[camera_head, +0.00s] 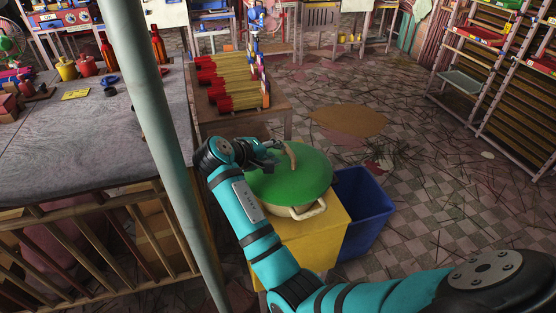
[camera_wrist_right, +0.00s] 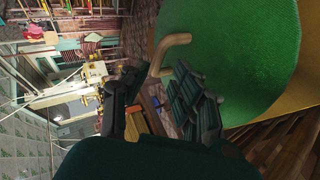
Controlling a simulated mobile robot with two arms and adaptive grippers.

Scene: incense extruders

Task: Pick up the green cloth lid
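The green cloth lid (camera_head: 300,178) lies on a pale pot (camera_head: 300,212) whose side handle shows at the front. A curved tan handle (camera_head: 291,155) stands up from the lid's top. My right gripper (camera_head: 268,156) is at the left part of the lid, just left of the handle. In the right wrist view the green lid (camera_wrist_right: 235,55) fills the right side and the tan handle (camera_wrist_right: 166,50) is just beyond the fingertips. The right gripper (camera_wrist_right: 155,82) has its fingers apart with nothing held. My left gripper is not in view.
The pot stands on a yellow box (camera_head: 318,250), with a blue bin (camera_head: 368,210) to its right. A pale vertical pole (camera_head: 165,130) stands left of my arm. A grey table (camera_head: 95,130) and a wooden stand with red-ended yellow bundles (camera_head: 240,85) are beyond. The tiled floor at right is open.

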